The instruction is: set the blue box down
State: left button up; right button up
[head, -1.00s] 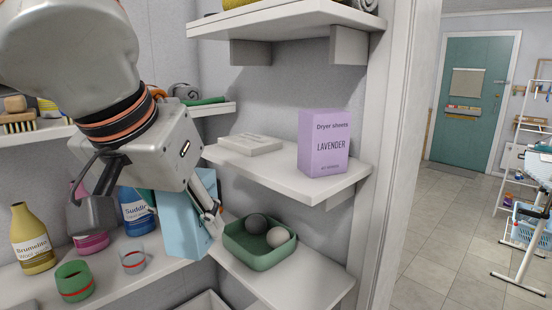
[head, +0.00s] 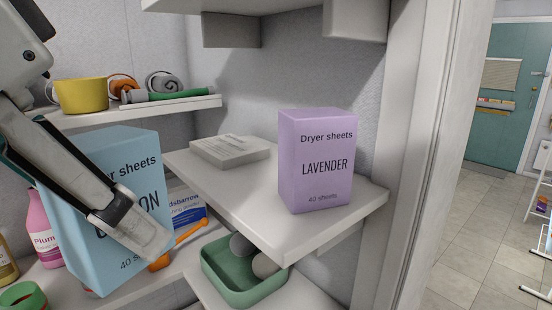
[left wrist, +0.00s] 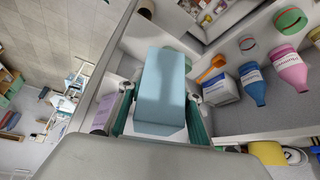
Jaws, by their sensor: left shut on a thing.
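The blue dryer sheets box (head: 88,170) is held upright, slightly tilted, at the left of the head view. My left gripper (head: 128,224) is shut on it. One finger lies across its printed front, and the other is hidden behind it. In the left wrist view the blue box (left wrist: 163,85) sits between both fingers. The box is in the air, left of the middle shelf (head: 270,222) and in front of the bottles. My right gripper is in neither view.
A purple lavender box (head: 318,165) stands on the middle shelf's right part, and a pale flat packet (head: 230,150) lies at its back left. Bare shelf shows between and in front of them. A green tray (head: 245,283) with balls is below. A yellow pot (head: 82,95) stands on the left shelf.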

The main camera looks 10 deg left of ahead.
pick_arm(q)
jog(key=shift+w+d, duration=0.1)
jog(key=shift+w, duration=0.25)
jog(key=w+d, duration=0.1)
jog(key=w, duration=0.3)
jog(key=w+d, duration=0.1)
jog(key=w, duration=0.3)
jog(key=w+d+p, duration=0.1)
jog(key=w, duration=0.3)
jog(key=shift+w+d, duration=0.1)
jog(key=shift+d, duration=0.15)
jog(key=shift+w+d, duration=0.1)
jog(key=shift+w, duration=0.35)
jog(key=w, duration=0.1)
jog(key=w+d, duration=0.1)
jog(key=w, duration=0.1)
jog(key=shift+w+p, duration=0.15)
jog(key=shift+p, duration=0.2)
jog(key=shift+f, duration=0.1)
jog(key=shift+a, duration=0.1)
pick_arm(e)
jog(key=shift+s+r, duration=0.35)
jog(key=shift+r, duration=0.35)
